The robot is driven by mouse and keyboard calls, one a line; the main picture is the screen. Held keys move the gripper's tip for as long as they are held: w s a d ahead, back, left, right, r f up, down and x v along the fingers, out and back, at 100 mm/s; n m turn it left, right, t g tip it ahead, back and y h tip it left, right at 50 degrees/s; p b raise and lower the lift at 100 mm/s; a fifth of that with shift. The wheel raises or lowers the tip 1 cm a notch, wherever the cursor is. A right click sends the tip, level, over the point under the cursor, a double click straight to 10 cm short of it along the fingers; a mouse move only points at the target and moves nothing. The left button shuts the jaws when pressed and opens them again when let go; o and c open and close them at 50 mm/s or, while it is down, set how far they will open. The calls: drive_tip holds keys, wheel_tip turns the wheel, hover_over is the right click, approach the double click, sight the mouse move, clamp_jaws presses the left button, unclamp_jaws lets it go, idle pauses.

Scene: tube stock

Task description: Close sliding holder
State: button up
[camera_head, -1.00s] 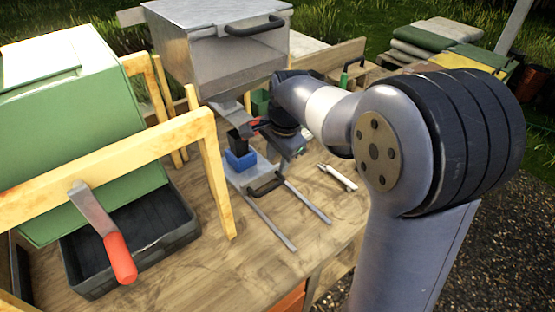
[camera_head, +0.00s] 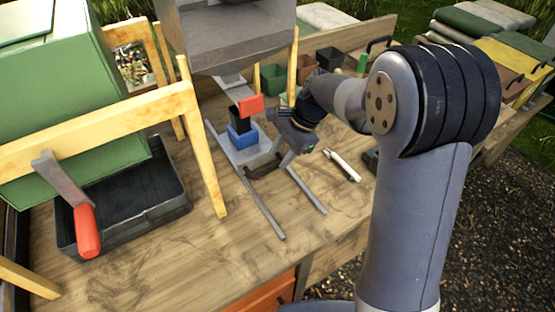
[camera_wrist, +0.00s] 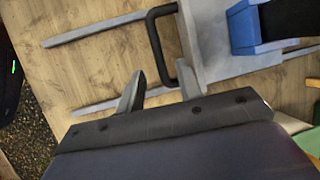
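The sliding holder is a grey plate (camera_head: 254,154) on two parallel rails, with a black handle (camera_head: 263,170) at its near end. A blue block (camera_head: 241,135) on the plate holds a black pot (camera_head: 238,119), with a red piece (camera_head: 250,104) at its top. My gripper (camera_head: 279,161) is low beside the handle. In the wrist view, the fingers of my gripper (camera_wrist: 160,48) are apart, and the handle (camera_wrist: 157,45) appears to pass between them. Contact cannot be told. The blue block (camera_wrist: 241,28) is at the upper right there.
A grey hopper (camera_head: 230,40) stands over the far end of the holder. A yellow wooden frame (camera_head: 207,160), a black tray (camera_head: 125,245) and a red-handled trowel (camera_head: 86,230) are at left. A white tool (camera_head: 342,165) lies right of the rails.

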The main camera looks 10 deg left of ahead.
sight(273, 167)
drive_tip(key=shift+x, duration=1.7)
clamp_jaws()
